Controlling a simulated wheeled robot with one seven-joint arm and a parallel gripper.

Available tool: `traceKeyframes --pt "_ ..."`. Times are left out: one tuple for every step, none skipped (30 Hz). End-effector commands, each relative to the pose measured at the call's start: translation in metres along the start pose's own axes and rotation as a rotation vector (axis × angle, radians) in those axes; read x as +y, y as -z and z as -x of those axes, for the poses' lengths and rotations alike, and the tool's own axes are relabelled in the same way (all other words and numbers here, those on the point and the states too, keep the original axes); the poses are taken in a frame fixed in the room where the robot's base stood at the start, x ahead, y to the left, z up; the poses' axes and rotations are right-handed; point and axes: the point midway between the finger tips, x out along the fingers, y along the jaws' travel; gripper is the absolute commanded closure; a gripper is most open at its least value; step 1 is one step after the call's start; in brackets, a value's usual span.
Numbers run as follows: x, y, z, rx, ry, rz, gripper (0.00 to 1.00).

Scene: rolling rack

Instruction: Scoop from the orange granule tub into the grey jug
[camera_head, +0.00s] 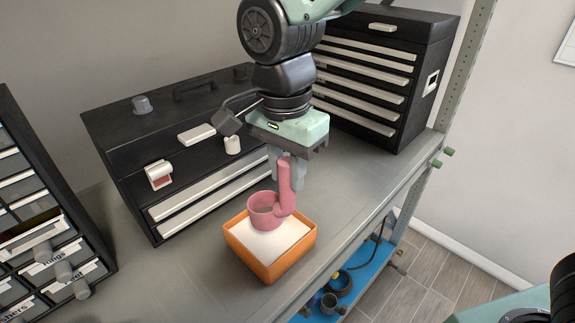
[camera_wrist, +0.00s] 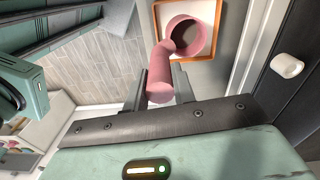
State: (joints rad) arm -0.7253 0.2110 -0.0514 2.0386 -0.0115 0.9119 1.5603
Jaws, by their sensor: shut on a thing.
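The orange tub (camera_head: 272,271) stands on the grey rack shelf and holds white granules (camera_head: 283,243). My gripper (camera_head: 287,180) is shut on the upright handle of a pink scoop (camera_head: 267,211). The scoop's round cup hangs over the tub, low near the granules; I cannot tell whether it touches them. In the wrist view the handle of the pink scoop (camera_wrist: 160,75) runs up from between the fingers, and the cup looks dark inside. The orange tub (camera_wrist: 233,40) shows partly behind the cup. I cannot make out the grey jug for certain in either view.
A black toolbox (camera_head: 135,125) with pale drawers stands close behind the tub. Another black drawer chest (camera_head: 385,75) is at the back right, and a small-drawer cabinet (camera_head: 50,240) at the left. A blue lower shelf (camera_head: 352,285) holds small round items. Bare shelf lies left of the tub.

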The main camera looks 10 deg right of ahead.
Motion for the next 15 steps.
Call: traceKeyframes --pt "0.000 0.000 -0.009 0.000 0.000 0.000 1.00" --pt "0.000 0.000 -0.012 0.000 0.000 0.000 1.00" --pt "0.000 0.000 -0.016 0.000 0.000 0.000 1.00" --pt "0.000 -0.001 -0.019 0.000 0.000 0.000 1.00" --pt "0.000 -0.001 -0.022 0.000 0.000 0.000 1.00" --pt "-0.001 -0.001 -0.026 0.000 0.000 0.000 1.00" --pt "-0.001 -0.001 -0.029 0.000 0.000 0.000 1.00" --pt "-0.001 -0.001 -0.031 0.000 0.000 0.000 1.00" --pt "-0.001 -0.001 -0.035 0.000 0.000 0.000 1.00" --pt "-0.001 -0.001 -0.037 0.000 -0.001 0.000 1.00" --pt "-0.001 -0.001 -0.040 0.000 -0.001 0.000 1.00" --pt "-0.001 -0.001 -0.043 0.000 -0.002 0.000 1.00" --pt "-0.001 -0.001 -0.046 0.000 -0.002 0.000 1.00" --pt "-0.001 -0.001 -0.049 0.000 -0.001 0.000 1.00" --pt "-0.001 -0.001 -0.053 0.000 -0.001 0.000 1.00"
